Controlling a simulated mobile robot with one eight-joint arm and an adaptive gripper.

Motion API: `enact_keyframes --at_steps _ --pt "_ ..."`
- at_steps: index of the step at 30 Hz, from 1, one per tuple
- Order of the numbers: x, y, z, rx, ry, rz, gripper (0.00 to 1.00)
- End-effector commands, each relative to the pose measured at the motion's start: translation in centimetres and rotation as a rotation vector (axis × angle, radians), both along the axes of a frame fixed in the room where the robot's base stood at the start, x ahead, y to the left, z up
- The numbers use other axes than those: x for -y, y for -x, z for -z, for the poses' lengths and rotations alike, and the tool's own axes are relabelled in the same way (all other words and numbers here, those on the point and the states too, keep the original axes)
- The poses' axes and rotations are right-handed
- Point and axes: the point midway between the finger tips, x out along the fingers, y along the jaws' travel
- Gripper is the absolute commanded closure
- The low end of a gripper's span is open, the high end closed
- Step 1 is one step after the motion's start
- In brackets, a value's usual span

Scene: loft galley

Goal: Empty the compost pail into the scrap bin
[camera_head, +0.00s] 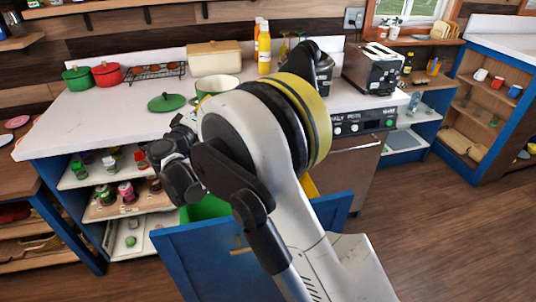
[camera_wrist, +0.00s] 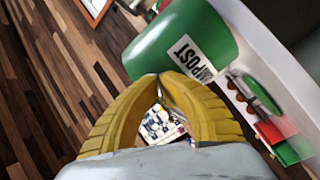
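A green pail (camera_wrist: 155,48) fills the upper middle of the wrist view. It looks tilted there, and its white label (camera_wrist: 190,57) ends in "POST". The yellow fingers of my gripper (camera_wrist: 164,79) close in at the pail's near edge, with their tips close together. I cannot tell whether a thin part of it is between them. In the head view a bright green container (camera_head: 205,208) shows partly behind a blue panel (camera_head: 205,262). My arm hides the gripper's fingers there.
Shelves below hold several jars. Wooden floor (camera_head: 445,225) is clear at the right.

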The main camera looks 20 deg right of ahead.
Motion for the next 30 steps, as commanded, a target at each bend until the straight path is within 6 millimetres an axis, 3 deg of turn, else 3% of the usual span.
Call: enact_keyframes --at_steps 12,22,30 --pt "1.4 0.4 -0.2 0.053 -0.165 0.000 1.00" --pt "3.0 0.8 -2.0 0.094 -0.325 0.000 1.00" --pt "4.4 1.1 -1.6 0.126 -0.457 -0.005 1.00"
